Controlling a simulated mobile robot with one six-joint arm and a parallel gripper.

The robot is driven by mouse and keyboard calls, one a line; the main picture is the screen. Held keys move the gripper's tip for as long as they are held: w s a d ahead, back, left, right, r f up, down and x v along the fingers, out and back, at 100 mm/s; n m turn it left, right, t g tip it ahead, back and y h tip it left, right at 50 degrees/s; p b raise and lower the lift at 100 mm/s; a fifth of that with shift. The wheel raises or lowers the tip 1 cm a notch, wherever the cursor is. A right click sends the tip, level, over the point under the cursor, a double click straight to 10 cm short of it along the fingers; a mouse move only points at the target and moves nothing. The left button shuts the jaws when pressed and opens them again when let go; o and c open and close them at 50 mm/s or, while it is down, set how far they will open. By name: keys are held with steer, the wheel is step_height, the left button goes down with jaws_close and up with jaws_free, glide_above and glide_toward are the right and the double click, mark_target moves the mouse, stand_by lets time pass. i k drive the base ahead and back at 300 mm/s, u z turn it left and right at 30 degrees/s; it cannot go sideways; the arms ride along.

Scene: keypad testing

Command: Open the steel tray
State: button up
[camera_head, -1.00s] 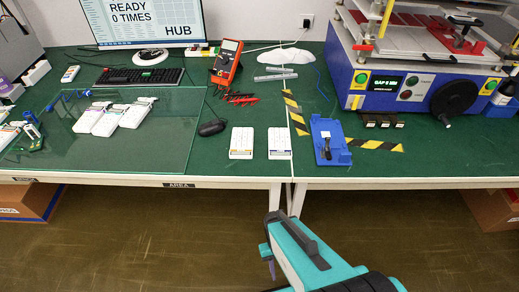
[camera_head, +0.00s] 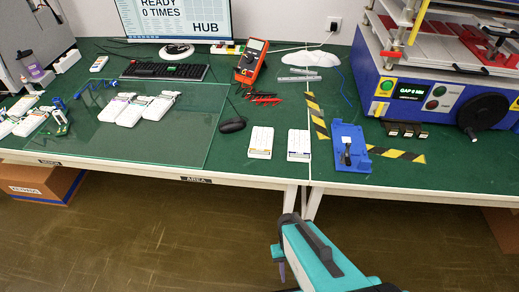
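A blue machine (camera_head: 455,105) stands on the right end of the bench, cut off by the picture's right edge. It carries stacked steel plates or trays (camera_head: 425,55) with red bars and a dark handle on top. I cannot tell which layer is the steel tray or whether any of it is open. My teal arm reaches in from the lower right. My gripper (camera_head: 281,262) is at its far end, low in front of the bench and well left of the machine. Its fingers are small and partly hidden, so their opening is unclear.
The green bench (camera_head: 225,182) runs across the view. A blue fixture (camera_head: 351,150) and two white keypads (camera_head: 261,142) sit near its front edge, with striped tape around. A glass sheet (camera_head: 165,150), more keypads, a red multimeter (camera_head: 251,62) and a keyboard lie left.

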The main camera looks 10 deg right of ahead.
mark_target(429, 48)
steer(key=z, duration=4.05)
steer(key=i, duration=0.1)
steer(key=u, duration=2.75)
